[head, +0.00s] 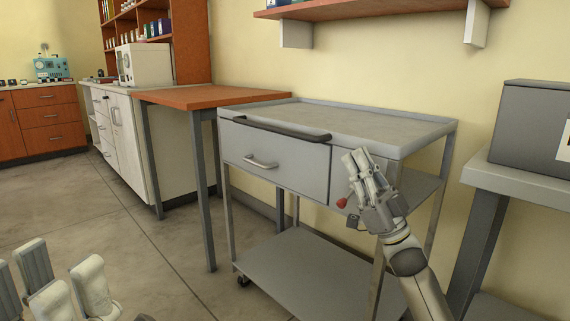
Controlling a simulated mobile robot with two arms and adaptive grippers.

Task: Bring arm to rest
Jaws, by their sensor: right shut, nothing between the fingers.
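My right gripper (360,163) is raised in front of the right end of a grey steel cart (370,122). Its fingers are together and point up, with nothing held between them. It overlaps the cart's front in the picture; I cannot tell whether it touches. My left gripper (58,275) shows at the bottom left corner, over the floor. Only its pale finger parts are in view, and I cannot tell how far apart the fingertips are. It is well away from the cart.
The cart has a closed drawer (274,157), a dark push bar (268,128) and a lower shelf (300,272). A small red knob (342,203) shows beside my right gripper. A grey box (530,128) stands on a bench at right. An orange-topped table (205,96) stands left. Floor at left is free.

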